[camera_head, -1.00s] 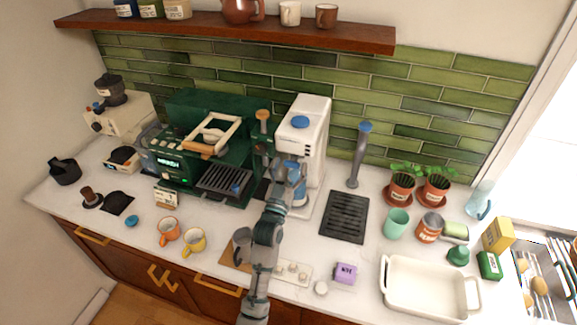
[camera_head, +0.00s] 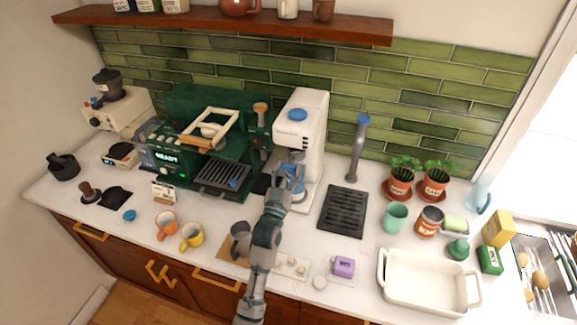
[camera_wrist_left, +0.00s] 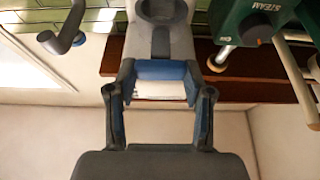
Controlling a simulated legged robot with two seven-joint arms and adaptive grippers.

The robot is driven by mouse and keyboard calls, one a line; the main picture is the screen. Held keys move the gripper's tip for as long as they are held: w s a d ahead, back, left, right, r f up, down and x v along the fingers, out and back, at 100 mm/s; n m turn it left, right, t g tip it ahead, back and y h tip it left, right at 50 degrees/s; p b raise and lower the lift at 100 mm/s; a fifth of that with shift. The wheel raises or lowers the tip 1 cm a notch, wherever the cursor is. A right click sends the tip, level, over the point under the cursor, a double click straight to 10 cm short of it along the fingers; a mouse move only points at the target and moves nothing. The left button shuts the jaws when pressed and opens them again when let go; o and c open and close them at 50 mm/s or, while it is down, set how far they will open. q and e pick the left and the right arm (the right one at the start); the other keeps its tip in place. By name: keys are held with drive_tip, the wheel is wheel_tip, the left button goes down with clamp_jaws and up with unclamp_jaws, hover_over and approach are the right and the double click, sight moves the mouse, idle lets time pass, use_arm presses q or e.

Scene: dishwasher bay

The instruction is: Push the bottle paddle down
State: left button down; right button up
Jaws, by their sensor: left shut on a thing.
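The white machine (camera_head: 302,130) with a blue round cap stands behind my left gripper. My left gripper (camera_head: 287,183) is at its front, over the base, and hides part of it. In the wrist view the left gripper (camera_wrist_left: 160,92) has its fingers spread either side of a blue-edged piece and is shut on it. This piece, which seems to be the bottle paddle (camera_wrist_left: 160,70), joins a grey part with a ring above it in the picture. The exact contact is hard to make out. My right gripper is not in view.
A green coffee machine (camera_head: 215,140) stands close on the left. A black drain grate (camera_head: 343,210) and a blue-topped tap (camera_head: 358,145) are on the right.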

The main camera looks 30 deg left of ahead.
use_arm(q)
drive_tip(key=shift+w+f, duration=0.1)
drive_tip(key=shift+f, duration=0.3)
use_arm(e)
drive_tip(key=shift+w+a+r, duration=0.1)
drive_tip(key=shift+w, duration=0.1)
use_arm(q)
drive_tip(key=c, duration=0.6)
unclamp_jaws()
drive_tip(key=shift+o, duration=0.8)
drive_tip(key=shift+w, duration=0.2)
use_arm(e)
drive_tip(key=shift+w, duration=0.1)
use_arm(q)
drive_tip(key=shift+s+a, duration=0.1)
drive_tip(key=shift+s, duration=0.05)
drive_tip(key=shift+s, duration=0.25)
drive_tip(key=v, duration=1.1)
drive_tip(key=shift+s+f, duration=0.1)
drive_tip(key=shift+f, duration=0.05)
